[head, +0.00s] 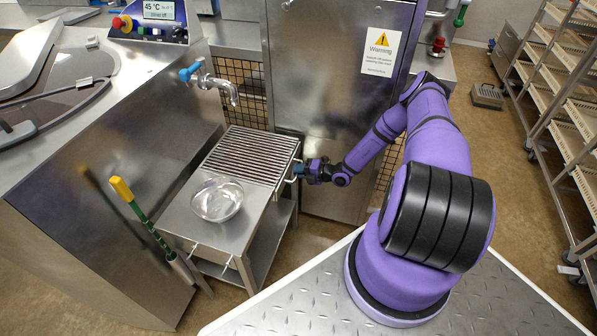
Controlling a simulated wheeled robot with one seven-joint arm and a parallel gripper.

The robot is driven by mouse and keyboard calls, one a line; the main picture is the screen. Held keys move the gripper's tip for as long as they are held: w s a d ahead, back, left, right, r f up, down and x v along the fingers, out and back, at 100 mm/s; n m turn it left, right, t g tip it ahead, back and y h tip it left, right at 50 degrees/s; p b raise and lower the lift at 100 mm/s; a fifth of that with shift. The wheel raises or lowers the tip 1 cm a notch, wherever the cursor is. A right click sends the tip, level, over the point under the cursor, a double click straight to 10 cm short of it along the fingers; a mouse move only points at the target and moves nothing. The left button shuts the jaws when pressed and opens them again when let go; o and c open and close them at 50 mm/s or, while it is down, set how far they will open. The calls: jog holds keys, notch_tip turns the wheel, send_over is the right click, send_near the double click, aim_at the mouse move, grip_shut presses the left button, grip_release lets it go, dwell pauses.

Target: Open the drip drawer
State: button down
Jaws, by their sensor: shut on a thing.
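The drip drawer (280,189) appears to be in the right side of a small steel stand, below a slotted grate (250,155). A pale bar handle (291,180) stands out from that side. My gripper (299,171) is at this handle and shut on it, reaching in from the right. The fingers are small here and partly hide the handle. No clear gap shows between the drawer and the stand, and the drawer's inside is hidden.
A yellow-and-green handled tool (146,222) leans at the left. A steel cabinet (335,120) stands close behind my gripper. Floor shows right of the stand.

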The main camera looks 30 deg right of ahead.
jog(key=f+v, duration=0.2)
jog(key=v, duration=0.7)
jog(key=f+v, duration=0.2)
jog(key=v, duration=0.7)
jog(key=shift+v, duration=0.75)
jog(key=shift+f, duration=0.1)
jog(key=c, duration=1.2)
grip_release()
jog(key=shift+s, duration=0.1)
jog(key=v, duration=1)
jog(key=shift+s+d, duration=0.25)
jog(key=shift+s, duration=0.05)
